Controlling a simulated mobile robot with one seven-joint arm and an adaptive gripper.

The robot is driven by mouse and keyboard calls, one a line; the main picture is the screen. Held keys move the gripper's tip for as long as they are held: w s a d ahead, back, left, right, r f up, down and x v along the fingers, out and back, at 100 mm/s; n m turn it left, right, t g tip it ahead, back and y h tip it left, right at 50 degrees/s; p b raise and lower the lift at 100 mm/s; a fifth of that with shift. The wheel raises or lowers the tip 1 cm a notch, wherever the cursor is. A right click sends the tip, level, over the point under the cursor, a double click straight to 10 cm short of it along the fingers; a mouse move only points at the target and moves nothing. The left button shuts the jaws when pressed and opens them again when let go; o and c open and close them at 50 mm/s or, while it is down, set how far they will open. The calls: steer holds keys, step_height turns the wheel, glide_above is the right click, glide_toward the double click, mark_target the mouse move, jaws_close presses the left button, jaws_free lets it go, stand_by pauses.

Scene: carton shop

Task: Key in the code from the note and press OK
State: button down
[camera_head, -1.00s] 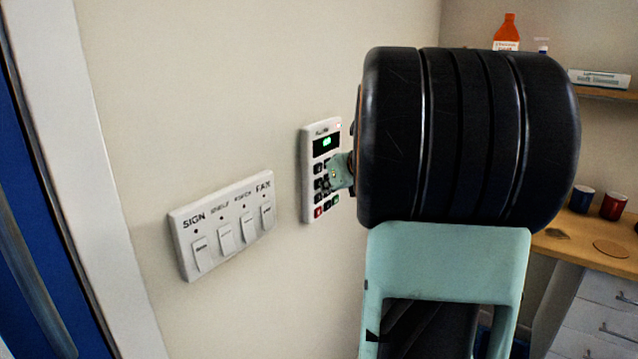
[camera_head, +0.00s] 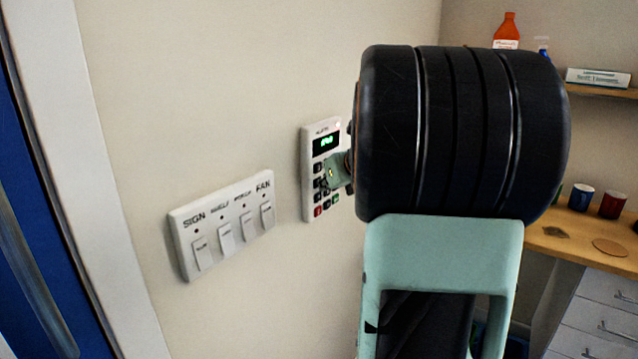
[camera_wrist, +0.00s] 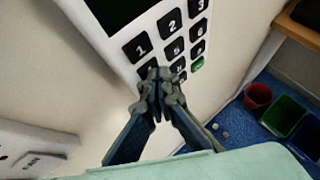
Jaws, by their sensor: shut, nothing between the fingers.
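A white keypad (camera_head: 308,160) is fixed to the wall, with a dark display showing small green digits (camera_head: 326,141) that I cannot read surely. In the wrist view the keypad (camera_wrist: 112,58) shows dark number keys, with 1, 2, 3 along its top row, and a green key (camera_wrist: 197,64). My gripper (camera_head: 326,182) is shut and empty at the keypad's face. A red key (camera_head: 318,211) shows at the bottom left. No note is in view.
A switch panel (camera_head: 224,220) with several rockers, labelled SIGN to FAN, is on the wall left of the keypad. A blue door (camera_head: 25,250) is at far left. A wooden counter (camera_head: 560,250) with mugs (camera_head: 612,205) stands right. Bins (camera_wrist: 283,115) sit on the blue floor.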

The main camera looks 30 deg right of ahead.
stand_by(0.3)
steer(key=shift+s+d, duration=0.25)
steer(key=shift+s, duration=0.45)
steer(key=shift+s, duration=0.1)
steer(key=s, duration=0.1)
steer(key=s+d, duration=0.1)
steer(key=s, duration=0.1)
steer(key=s+d+b, duration=0.1)
steer(key=shift+s, duration=0.25)
stand_by(1.7)
